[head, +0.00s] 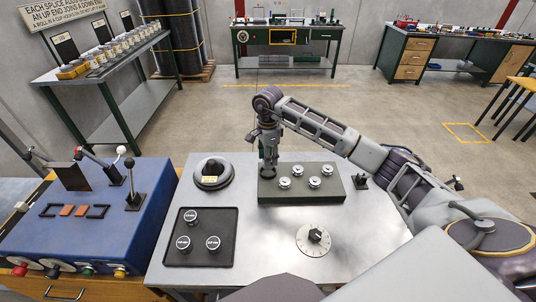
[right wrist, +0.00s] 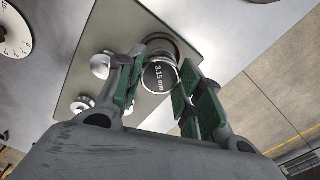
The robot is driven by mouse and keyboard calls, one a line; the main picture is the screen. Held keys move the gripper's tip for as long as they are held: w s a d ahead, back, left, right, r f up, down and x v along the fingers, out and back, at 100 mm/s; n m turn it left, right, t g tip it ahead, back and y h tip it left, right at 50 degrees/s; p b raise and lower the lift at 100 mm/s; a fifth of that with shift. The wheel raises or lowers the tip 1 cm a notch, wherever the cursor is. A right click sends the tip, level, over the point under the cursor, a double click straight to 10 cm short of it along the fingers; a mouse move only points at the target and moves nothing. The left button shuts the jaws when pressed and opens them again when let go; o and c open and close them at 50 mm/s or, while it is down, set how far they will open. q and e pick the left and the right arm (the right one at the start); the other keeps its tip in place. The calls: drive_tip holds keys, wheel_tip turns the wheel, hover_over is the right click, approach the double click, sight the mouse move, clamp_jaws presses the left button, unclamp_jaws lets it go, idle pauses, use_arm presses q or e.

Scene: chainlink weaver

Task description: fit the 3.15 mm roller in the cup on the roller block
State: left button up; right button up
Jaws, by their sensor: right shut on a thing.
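The roller block (head: 325,195) is a dark grey-green slab on the metal table, with several silver-topped pieces on it. My right gripper (head: 268,163) is over its back left part. In the right wrist view my right gripper (right wrist: 155,88) is shut on the 3.15 mm roller (right wrist: 159,77), a silver cylinder with a dark, labelled top. A dark round rim (right wrist: 162,39), which looks like the cup, shows just past the roller. The roller overlaps it there, and I cannot tell whether it is seated in it. My left gripper is not in view.
A black tray (head: 228,218) with three labelled rollers lies at the front left. A dark round device (head: 212,180) with a yellow label stands behind it. A white dial (head: 313,245) is in front of the block. A blue lever console (head: 90,225) stands left.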

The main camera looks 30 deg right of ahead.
drive_tip(key=shift+f+b, duration=0.85)
drive_tip(key=shift+f, duration=1.1)
drive_tip(key=shift+r, duration=0.1)
drive_tip(key=o, duration=1.4)
drive_tip(key=shift+c, duration=0.2)
drive_tip(key=shift+r, duration=6)
drive_tip(key=shift+s+f, duration=0.1)
